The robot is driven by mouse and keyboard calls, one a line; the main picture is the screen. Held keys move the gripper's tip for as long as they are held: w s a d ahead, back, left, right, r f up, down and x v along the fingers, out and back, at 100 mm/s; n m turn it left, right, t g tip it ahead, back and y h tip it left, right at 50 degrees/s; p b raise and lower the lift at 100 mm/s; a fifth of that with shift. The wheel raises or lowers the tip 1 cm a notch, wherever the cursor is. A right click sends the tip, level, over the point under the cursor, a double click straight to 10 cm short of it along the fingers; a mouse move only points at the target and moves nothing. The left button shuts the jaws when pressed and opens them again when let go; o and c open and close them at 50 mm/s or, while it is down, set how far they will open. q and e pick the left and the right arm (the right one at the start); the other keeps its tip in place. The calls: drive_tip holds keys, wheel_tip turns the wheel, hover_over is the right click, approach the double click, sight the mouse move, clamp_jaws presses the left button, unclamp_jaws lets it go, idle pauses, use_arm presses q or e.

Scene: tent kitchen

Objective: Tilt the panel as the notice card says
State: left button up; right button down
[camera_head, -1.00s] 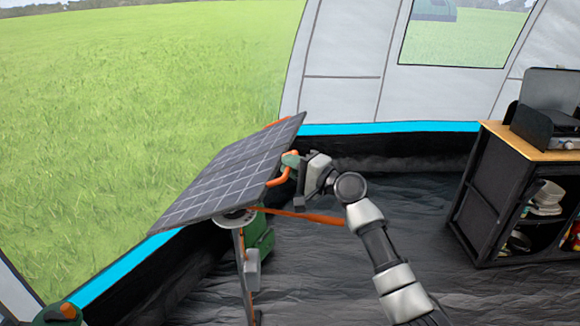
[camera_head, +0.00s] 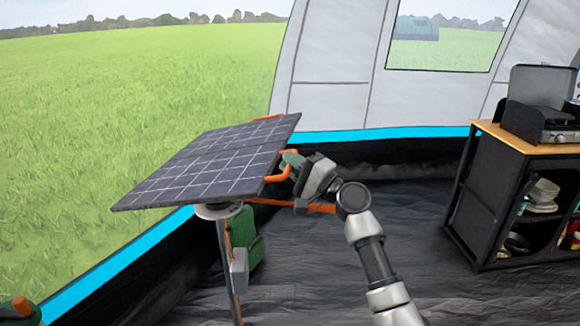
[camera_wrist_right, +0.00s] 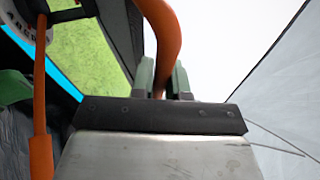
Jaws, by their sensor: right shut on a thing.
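The dark gridded panel (camera_head: 205,165) stands tilted on a pole stand (camera_head: 228,265), its left edge lower than its right. A round pale disc (camera_head: 219,210) sits under it; in the right wrist view a disc with scale marks (camera_wrist_right: 14,28) is partly cut off, its reading too small to tell. My right gripper (camera_head: 293,163) is shut on the orange handle (camera_head: 275,176) at the panel's right edge. The right wrist view shows the orange bar (camera_wrist_right: 160,40) between the green fingertips. I see no notice card.
A green case (camera_head: 247,238) stands behind the pole. A black cabinet (camera_head: 490,205) with a stove (camera_head: 540,120) is at the right. A green and orange thing (camera_head: 20,312) is cut off at bottom left. The dark floor between is clear.

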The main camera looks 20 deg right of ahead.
drive_tip(key=c, duration=1.1)
unclamp_jaws()
drive_tip(key=shift+c, duration=0.2)
drive_tip(key=b+v, duration=0.2)
drive_tip(key=v, duration=0.8)
drive_tip(key=shift+s+d, duration=0.25)
drive_tip(key=shift+f, duration=0.15)
